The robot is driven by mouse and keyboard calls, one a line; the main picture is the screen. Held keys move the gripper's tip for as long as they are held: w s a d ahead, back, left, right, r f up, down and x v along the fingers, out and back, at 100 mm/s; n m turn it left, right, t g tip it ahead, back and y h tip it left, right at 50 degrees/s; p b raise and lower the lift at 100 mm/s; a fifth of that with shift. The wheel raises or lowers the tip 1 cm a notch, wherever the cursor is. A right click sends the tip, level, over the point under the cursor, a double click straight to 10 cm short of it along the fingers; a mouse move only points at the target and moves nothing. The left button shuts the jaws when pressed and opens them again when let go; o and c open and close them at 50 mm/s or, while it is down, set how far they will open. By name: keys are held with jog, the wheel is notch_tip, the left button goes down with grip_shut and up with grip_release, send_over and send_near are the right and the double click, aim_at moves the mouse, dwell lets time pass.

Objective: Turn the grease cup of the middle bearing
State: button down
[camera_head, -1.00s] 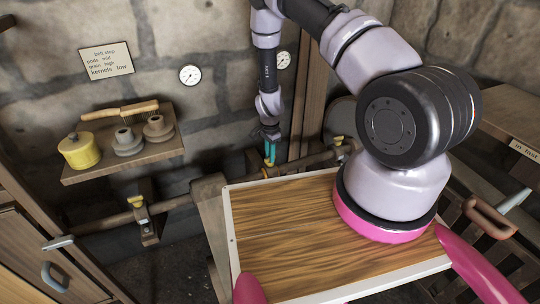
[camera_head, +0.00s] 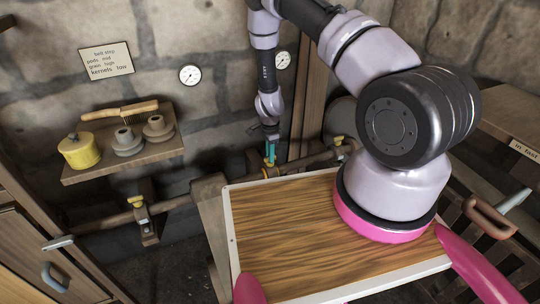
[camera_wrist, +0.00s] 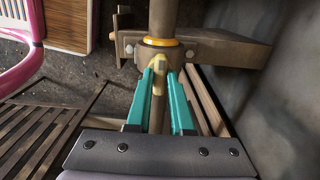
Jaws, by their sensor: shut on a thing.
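A long shaft (camera_head: 180,202) runs along the stone wall. My gripper (camera_head: 270,155) has teal fingers and is down at the middle bearing, just behind the wooden board. In the wrist view my gripper (camera_wrist: 161,76) points at the bearing bracket (camera_wrist: 210,51), and its fingertips are shut on the small yellow grease cup (camera_wrist: 158,60). The fingers hide part of the cup. An orange ring (camera_wrist: 158,42) sits on the shaft beside it. The left bearing has a yellow grease cup (camera_head: 136,201), and the right bearing has another (camera_head: 338,140).
The wooden board with a pale rim (camera_head: 232,230) fills the front middle. A wall shelf (camera_head: 85,174) holds a yellow pot, a brush and two grey stepped parts. Two gauges hang on the wall. A slatted grate (camera_wrist: 40,140) lies low left in the wrist view.

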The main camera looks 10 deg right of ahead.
jog(key=c, duration=0.8)
grip_release()
notch_tip(320, 180, up, 11)
